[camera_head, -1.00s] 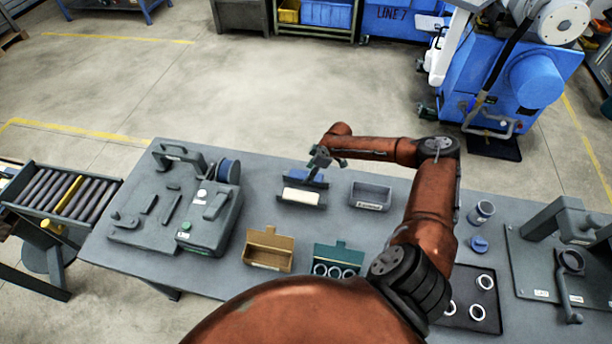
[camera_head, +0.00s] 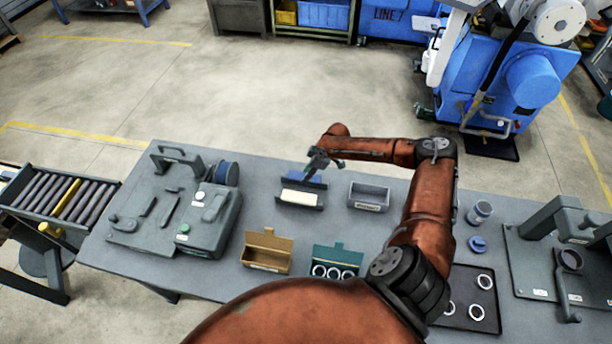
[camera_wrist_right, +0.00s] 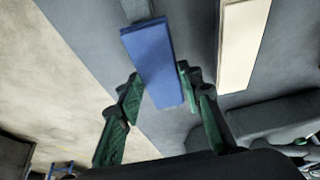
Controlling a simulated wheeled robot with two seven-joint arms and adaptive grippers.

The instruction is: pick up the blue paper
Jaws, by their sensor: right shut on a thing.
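The blue paper (camera_wrist_right: 153,62) is a flat blue slab between the green fingers of my right gripper (camera_wrist_right: 160,88) in the wrist view. My right gripper is shut on it. In the head view the right gripper (camera_head: 318,163) is over the back of the dark holder (camera_head: 283,200), with a bit of blue showing just below it. A cream-white block (camera_head: 300,197) lies in the front of the holder and also shows in the wrist view (camera_wrist_right: 243,40), to the right of the blue paper and apart from it. My left gripper is not in view.
A grey bin (camera_head: 369,196) stands right of the holder. A brown box (camera_head: 267,252) and a green box (camera_head: 336,262) with rings stand in front. My right arm covers part of the table.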

